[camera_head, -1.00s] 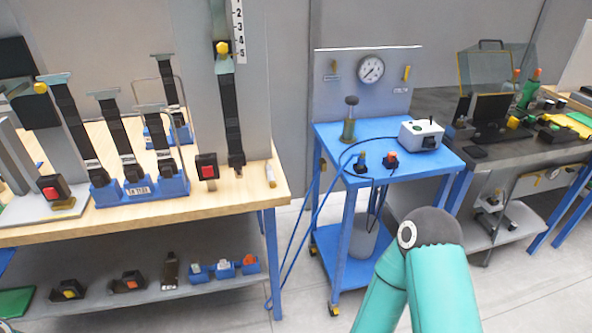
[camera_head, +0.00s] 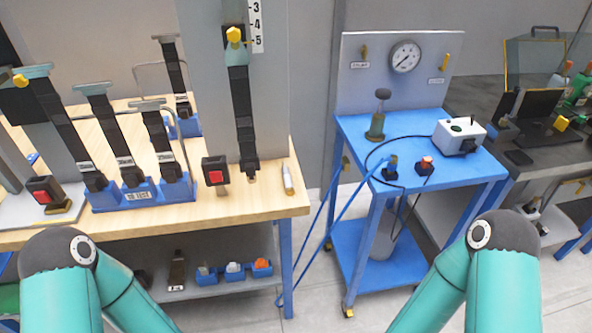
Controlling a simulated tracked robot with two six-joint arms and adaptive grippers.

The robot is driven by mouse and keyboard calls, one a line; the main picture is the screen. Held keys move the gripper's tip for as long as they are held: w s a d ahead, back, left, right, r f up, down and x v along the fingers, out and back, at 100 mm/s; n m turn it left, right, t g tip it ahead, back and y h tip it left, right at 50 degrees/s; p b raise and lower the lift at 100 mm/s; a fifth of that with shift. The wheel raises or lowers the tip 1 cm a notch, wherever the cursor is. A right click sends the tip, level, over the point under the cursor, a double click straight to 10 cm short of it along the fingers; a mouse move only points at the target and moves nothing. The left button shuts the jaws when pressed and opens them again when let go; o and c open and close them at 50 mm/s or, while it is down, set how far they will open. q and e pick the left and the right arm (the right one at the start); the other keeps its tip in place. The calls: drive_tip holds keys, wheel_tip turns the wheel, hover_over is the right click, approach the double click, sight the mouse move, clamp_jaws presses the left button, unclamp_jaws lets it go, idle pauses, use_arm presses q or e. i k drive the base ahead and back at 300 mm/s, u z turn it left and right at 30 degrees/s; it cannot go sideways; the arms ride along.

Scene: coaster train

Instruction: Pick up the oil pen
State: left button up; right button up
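A slim white pen-shaped item with a tan tip, which looks like the oil pen (camera_head: 288,179), stands or lies near the right edge of the wooden workbench (camera_head: 262,204). It is just right of a black strap on a grey upright panel. Nothing touches it that I can see. Both of my teal arms show at the bottom of the view, one at the left and one at the right. Only their upper links and joints are visible. Neither gripper is in view, so what they hold cannot be seen.
A blue rack (camera_head: 138,193) with black buckles and straps stands on the bench, with a red-button buckle (camera_head: 215,171) between it and the pen. Right of the bench, across a gap, is a blue trolley (camera_head: 440,178) with a gauge (camera_head: 405,57), hoses and a white box (camera_head: 459,136).

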sight(290, 191)
drive_tip(key=u, duration=0.05)
drive_tip(key=i, duration=0.45)
drive_tip(key=u, duration=0.7)
